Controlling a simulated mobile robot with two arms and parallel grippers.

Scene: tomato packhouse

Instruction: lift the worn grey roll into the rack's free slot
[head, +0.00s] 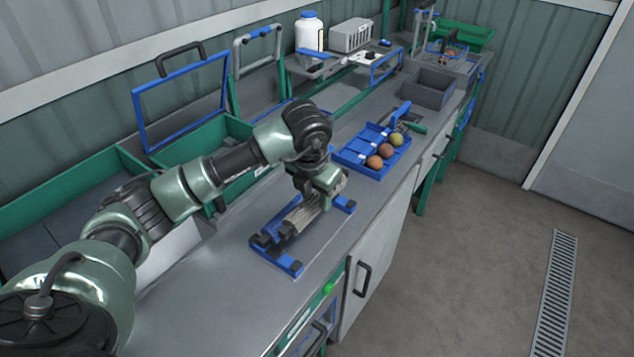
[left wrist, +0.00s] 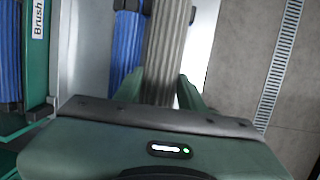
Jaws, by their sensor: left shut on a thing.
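The worn grey roll (head: 304,215) is ribbed and lies slanting over a blue frame with black blocks (head: 291,266) on the bench. My left gripper (head: 318,190) is shut on the roll from above, near its far end. I cannot tell whether the roll still touches the frame. In the left wrist view the grey roll (left wrist: 165,45) runs up between the green fingers of my left gripper (left wrist: 163,90). A blue ribbed roll (left wrist: 127,50) shows beside it, and another blue roll (left wrist: 10,55) is at the left edge. I cannot make out a free slot. My right gripper is out of view.
A blue tray (head: 350,161) with three tomatoes lies just beyond the frame. A grey bin (head: 428,88) stands farther back. Green crates (head: 205,145) line the wall side. A "Brush" label (left wrist: 38,18) shows at left. The floor at right is clear.

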